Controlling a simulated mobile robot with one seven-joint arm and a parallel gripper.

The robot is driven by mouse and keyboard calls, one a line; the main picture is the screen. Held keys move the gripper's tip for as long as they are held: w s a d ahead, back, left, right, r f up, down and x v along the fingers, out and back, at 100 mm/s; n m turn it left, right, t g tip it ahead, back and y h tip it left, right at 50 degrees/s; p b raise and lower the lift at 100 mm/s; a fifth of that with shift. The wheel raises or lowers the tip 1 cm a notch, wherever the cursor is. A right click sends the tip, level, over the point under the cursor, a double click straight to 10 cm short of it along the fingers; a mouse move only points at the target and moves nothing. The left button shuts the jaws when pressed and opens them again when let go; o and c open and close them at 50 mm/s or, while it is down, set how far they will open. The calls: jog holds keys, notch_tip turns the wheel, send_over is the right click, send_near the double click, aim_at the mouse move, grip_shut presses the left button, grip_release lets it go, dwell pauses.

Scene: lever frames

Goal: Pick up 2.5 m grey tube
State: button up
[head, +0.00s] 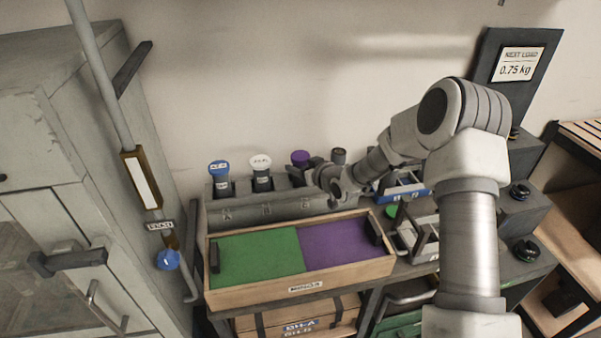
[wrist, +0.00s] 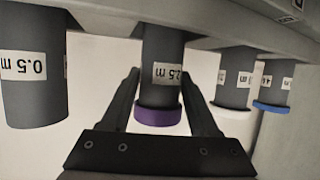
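The 2.5 m grey tube (wrist: 163,72) has a purple cap and stands upright in the rack; in the head view its purple cap (head: 300,157) shows in line with the others. My gripper (wrist: 160,75) is open around this tube in the upside-down wrist view, one finger on each side. Whether the fingertips touch it I cannot tell. In the head view my gripper (head: 318,176) is beside the purple cap and hides most of the tube below it.
The 0.5 m tube (wrist: 34,70) stands beside it, with white-capped (head: 260,165) and blue-capped (head: 218,170) tubes on the other side. All stand in a grey rack (head: 250,211). In front is a wooden tray (head: 300,290) with green and purple halves. A cabinet (head: 60,180) stands left.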

grip_shut()
jog(key=shift+r, duration=0.1)
